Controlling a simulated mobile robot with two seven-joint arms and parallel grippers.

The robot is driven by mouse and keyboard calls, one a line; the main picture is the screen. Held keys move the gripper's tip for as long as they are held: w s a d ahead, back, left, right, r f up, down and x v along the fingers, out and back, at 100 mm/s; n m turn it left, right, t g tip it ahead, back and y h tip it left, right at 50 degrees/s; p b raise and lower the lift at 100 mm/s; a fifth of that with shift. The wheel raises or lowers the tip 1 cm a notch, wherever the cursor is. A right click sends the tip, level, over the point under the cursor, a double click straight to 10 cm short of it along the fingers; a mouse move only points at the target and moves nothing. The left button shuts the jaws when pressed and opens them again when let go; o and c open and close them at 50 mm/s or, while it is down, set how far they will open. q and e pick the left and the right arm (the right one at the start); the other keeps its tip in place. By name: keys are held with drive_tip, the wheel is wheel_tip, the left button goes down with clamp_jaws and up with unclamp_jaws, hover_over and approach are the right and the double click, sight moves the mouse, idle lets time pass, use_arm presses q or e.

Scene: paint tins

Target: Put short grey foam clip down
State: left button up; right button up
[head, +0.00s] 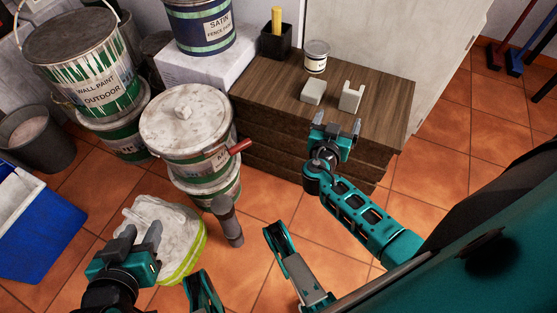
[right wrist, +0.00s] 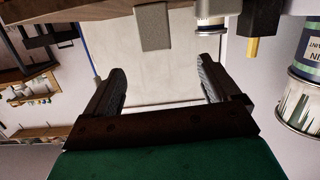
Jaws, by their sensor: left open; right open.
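Two pale grey foam pieces stand on the wooden cabinet top (head: 385,90). One is a notched, upright grey clip (head: 351,97) on the right. The other is a lower grey block (head: 312,92) to its left; I cannot tell which the task calls short. My right gripper (head: 337,126) is open and empty at the cabinet's front edge, apart from both pieces. In the right wrist view, upside down, a grey piece (right wrist: 154,28), apparently the notched clip, stands beyond the open fingers (right wrist: 162,85). My left gripper (head: 139,236) is open over a pale bag (head: 178,220).
A small tin (head: 316,57) and a black pot with a yellow stick (head: 276,40) stand farther back on the cabinet. Stacked paint tins (head: 186,120) with a red-handled tool (head: 238,147) stand left. A blue bin (head: 38,225) is at far left. The cabinet's right end is clear.

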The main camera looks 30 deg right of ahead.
drive_tip(key=s+a+r+n+y, duration=0.2)
drive_tip(key=s+a+n+y, duration=0.1)
drive_tip(key=a, duration=0.4)
drive_tip(key=s+a+r+n+y, duration=0.1)
drive_tip(key=s+a+n+y, duration=0.2)
drive_tip(key=a+n+y, duration=0.2)
drive_tip(key=s+a+r+n+y, duration=0.2)
drive_tip(key=a+y, duration=0.5)
drive_tip(key=a, duration=0.4)
drive_tip(key=shift+s+r+n, duration=0.3)
drive_tip(key=shift+s+n, duration=0.5)
drive_tip(key=shift+n, duration=0.1)
